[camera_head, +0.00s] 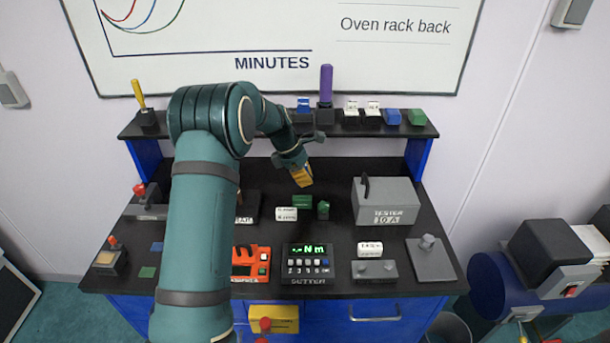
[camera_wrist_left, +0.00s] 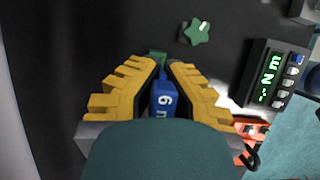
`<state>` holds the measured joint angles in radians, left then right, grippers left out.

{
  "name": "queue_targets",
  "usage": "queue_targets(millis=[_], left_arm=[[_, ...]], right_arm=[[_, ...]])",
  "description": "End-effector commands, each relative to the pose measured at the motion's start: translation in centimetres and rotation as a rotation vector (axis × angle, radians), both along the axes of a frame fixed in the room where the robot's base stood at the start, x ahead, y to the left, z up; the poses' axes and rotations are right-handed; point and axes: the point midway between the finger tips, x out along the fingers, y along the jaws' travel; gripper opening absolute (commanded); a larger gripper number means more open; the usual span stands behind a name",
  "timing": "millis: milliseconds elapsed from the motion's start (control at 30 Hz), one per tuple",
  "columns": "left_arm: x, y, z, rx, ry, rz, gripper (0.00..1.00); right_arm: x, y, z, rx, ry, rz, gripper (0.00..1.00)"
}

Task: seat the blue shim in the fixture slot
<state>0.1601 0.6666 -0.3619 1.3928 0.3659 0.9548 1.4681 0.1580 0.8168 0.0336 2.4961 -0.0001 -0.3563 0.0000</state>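My left gripper (camera_head: 303,178) has yellow fingers and hangs above the middle of the black bench. Only a little blue shows at the gripper in the head view. A green block (camera_head: 302,201) lies just below the gripper on the bench; part of it shows beyond the fingertips in the wrist view (camera_wrist_left: 158,56). I cannot make out the fixture slot for certain. My right gripper is not in view.
A green star knob (camera_head: 323,209) and a white labelled block (camera_head: 286,214) are close by. A grey tester (camera_head: 386,203) stands to the right, a digital setter (camera_head: 307,261) in front. My left arm covers the bench's left part. A shelf (camera_head: 350,128) runs behind.

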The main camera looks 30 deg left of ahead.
Motion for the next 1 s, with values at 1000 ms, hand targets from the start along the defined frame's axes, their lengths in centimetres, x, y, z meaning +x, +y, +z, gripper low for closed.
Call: queue_targets(millis=[1000], left_arm=[[0.0,0.0,-3.9,0.0,-0.001,0.0,0.0]], right_arm=[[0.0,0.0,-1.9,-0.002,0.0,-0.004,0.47]])
